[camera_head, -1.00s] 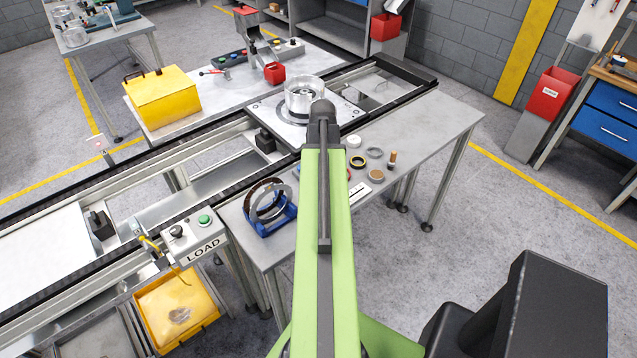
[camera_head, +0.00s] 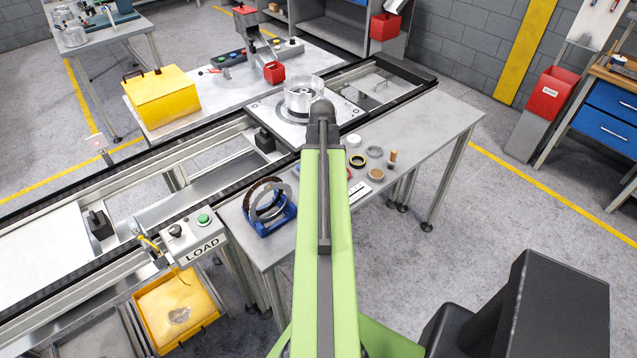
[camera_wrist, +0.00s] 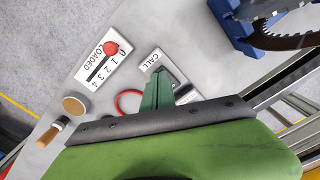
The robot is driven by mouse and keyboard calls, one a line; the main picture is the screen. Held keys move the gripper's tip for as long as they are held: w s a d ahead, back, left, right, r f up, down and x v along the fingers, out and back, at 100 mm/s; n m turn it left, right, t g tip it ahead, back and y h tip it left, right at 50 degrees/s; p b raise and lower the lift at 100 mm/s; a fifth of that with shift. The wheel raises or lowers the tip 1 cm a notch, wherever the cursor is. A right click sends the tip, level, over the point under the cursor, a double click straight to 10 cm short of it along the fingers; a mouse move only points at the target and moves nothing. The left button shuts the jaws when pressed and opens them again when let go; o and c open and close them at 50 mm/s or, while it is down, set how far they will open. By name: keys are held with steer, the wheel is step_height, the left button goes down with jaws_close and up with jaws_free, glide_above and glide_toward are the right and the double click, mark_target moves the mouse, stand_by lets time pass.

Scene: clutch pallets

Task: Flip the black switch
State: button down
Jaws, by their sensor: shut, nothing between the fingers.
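My gripper (camera_wrist: 160,80) is shut and empty in the wrist view. Its tips are over or beside a white plate marked CALL (camera_wrist: 151,62). A dark part (camera_wrist: 179,76) shows on this plate just right of the fingertips; the fingers hide some of it, and I cannot tell its position or whether I touch it. In the head view, my arm hides the gripper and the CALL plate. A black knob (camera_head: 175,230) also shows on the LOAD box (camera_head: 203,243), left of a green button (camera_head: 203,218).
A white LOADED plate (camera_wrist: 92,75) with a red-knobbed slider (camera_wrist: 110,48) lies left of the gripper. A red ring (camera_wrist: 122,98), a round tan disc (camera_wrist: 74,106) and a wooden-handled tool (camera_wrist: 53,131) are nearby. A blue holder (camera_head: 270,221) with rings stands on the table.

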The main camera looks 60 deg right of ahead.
steer(key=shift+f+b, duration=0.65)
steer(key=shift+f, duration=0.05)
steer(key=shift+r, duration=0.1)
step_height(320, 180, up, 7)
steer(key=p, duration=0.7)
stand_by(0.3)
steer(key=shift+s, duration=0.1)
